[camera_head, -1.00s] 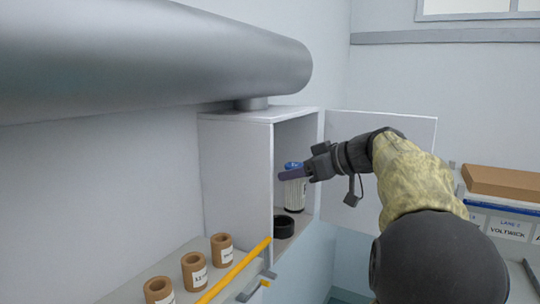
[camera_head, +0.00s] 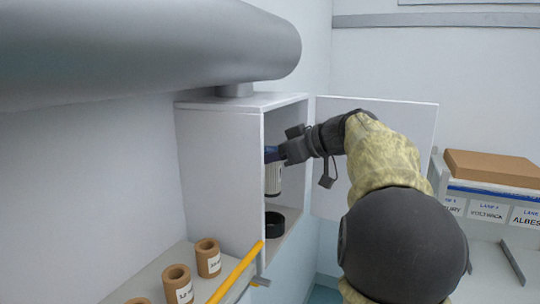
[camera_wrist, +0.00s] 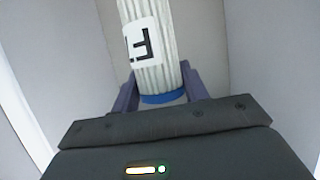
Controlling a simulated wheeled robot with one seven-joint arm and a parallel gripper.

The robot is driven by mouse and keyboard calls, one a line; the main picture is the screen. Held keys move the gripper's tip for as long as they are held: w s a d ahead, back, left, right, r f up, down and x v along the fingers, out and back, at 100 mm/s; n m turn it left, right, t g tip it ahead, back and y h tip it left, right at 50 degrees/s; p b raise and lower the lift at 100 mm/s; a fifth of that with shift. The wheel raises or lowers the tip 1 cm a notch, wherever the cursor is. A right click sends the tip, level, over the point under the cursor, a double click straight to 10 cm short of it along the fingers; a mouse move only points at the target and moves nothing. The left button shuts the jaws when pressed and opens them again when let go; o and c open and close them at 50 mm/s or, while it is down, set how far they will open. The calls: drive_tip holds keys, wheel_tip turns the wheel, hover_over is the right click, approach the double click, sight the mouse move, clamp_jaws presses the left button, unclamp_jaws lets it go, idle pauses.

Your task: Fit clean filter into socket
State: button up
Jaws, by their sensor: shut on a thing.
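The clean filter (camera_head: 273,180) is a white pleated cylinder with a blue end cap. It hangs upright inside the open wall cabinet (camera_head: 215,185). My gripper (camera_head: 272,154) is shut on its blue-capped upper end. In the wrist view the filter (camera_wrist: 155,60) shows its pleats and a white label with black marks, and my gripper (camera_wrist: 158,92) has a finger on each side of the blue cap. The socket (camera_head: 275,223) is a black ring on the cabinet floor, below the filter with a gap between them. The cabinet's near wall partly hides the filter and socket.
The cabinet door (camera_head: 405,130) stands open to the right. A large grey pipe (camera_head: 150,45) runs above the cabinet. A yellow bar (camera_head: 236,272) and several brown cores (camera_head: 208,258) are at the lower left. A table with lane labels (camera_head: 488,211) and a brown box (camera_head: 495,168) is at right.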

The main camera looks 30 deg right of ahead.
sight(280, 179)
drive_tip(key=shift+f+b, duration=1.5)
drive_tip(key=shift+f, duration=1.4)
drive_tip(key=shift+s+r, duration=0.1)
drive_tip(key=shift+p, duration=1.3)
drive_tip(key=shift+d+f, duration=0.1)
drive_tip(key=shift+f, duration=0.25)
